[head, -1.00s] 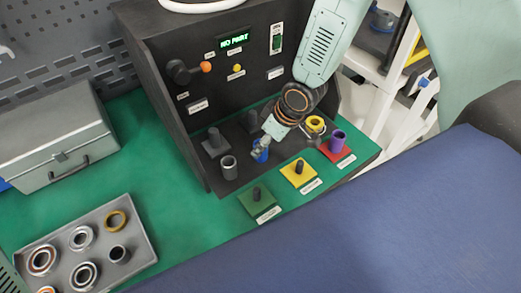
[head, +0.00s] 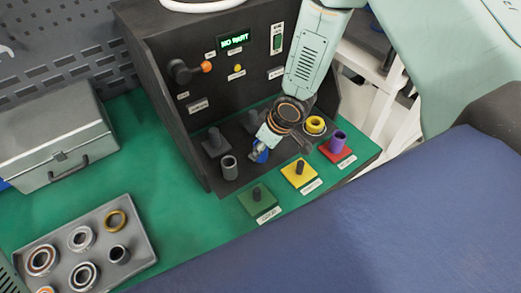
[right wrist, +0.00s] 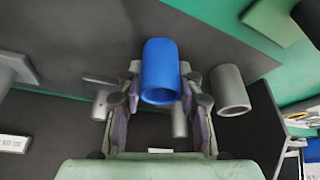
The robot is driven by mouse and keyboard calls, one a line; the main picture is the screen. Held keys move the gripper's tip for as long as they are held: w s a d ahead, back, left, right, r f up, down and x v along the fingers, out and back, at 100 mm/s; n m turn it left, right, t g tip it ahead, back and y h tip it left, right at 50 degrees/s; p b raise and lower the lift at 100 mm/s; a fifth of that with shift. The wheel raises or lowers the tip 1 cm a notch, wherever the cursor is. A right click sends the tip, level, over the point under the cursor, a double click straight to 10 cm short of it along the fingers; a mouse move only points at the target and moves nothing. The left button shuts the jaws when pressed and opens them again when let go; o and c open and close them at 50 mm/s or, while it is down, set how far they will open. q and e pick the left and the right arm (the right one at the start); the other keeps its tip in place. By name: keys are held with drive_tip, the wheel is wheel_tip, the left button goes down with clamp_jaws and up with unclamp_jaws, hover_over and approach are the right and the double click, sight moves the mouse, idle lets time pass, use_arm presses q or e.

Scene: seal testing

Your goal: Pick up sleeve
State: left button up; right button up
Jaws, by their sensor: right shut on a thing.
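A blue sleeve (head: 259,155) is low over the dark floor of the test station in the head view, partly hidden by my right gripper (head: 263,147). In the right wrist view the blue sleeve (right wrist: 160,72) is a hollow cylinder between the two fingers of my right gripper (right wrist: 160,98), which is shut on it. I cannot tell whether the sleeve still touches the station floor. A grey sleeve (head: 229,167) stands to its left in the head view; a grey cylinder (right wrist: 230,90) is right of the fingers in the wrist view. My left gripper is not in view.
The dark station (head: 160,95) has a back panel with a "NO PART" display (head: 234,40). Green (head: 265,208), yellow (head: 302,181) and red (head: 346,157) pads with posts lie in front; a purple sleeve (head: 339,140) is on the red one. A ring tray (head: 148,250) is at lower left.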

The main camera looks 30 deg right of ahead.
drive_tip(key=shift+d, duration=0.1)
clamp_jaws()
